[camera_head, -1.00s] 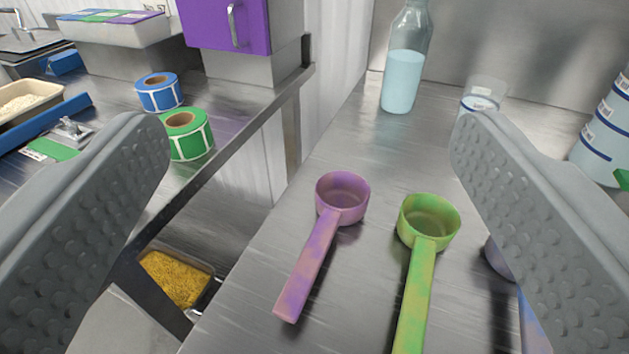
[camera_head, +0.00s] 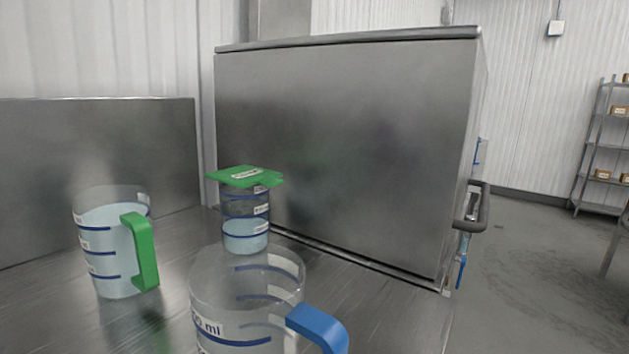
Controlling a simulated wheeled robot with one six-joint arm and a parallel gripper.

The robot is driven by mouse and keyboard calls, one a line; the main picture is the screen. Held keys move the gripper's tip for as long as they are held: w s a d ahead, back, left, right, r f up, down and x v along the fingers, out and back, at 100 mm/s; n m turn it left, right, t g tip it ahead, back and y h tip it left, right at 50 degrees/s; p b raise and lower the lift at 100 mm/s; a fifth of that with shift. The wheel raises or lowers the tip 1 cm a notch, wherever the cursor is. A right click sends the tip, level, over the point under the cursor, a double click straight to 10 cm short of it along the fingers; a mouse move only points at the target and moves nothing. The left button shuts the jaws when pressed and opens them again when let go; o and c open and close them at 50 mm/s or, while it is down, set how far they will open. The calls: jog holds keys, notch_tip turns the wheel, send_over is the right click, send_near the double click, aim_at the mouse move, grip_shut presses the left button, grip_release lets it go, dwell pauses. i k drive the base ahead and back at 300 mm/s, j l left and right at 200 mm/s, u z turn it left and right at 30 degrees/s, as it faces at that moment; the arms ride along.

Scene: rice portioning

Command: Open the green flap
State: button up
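A flat green flap (camera_head: 245,177) with a white label lies across the top of a clear container (camera_head: 245,222). The container stands upright on the steel counter, has blue bands and holds pale blue liquid low down. The flap looks shut, lying level over the rim, with a small tab sticking out at its right. My gripper is not in this view, so its state and distance from the flap do not show.
A clear jug with a green handle (camera_head: 143,252) stands left of the container. A jug with a blue handle (camera_head: 318,328) stands nearer, in front of it. A large steel box (camera_head: 350,150) with a side handle (camera_head: 482,207) rises behind. Open floor (camera_head: 540,260) lies right.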

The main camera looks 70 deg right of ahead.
aim_at(242, 176)
jog(key=z, duration=1.45)
jog(key=k+j+u, duration=0.1)
jog(key=u, duration=0.3)
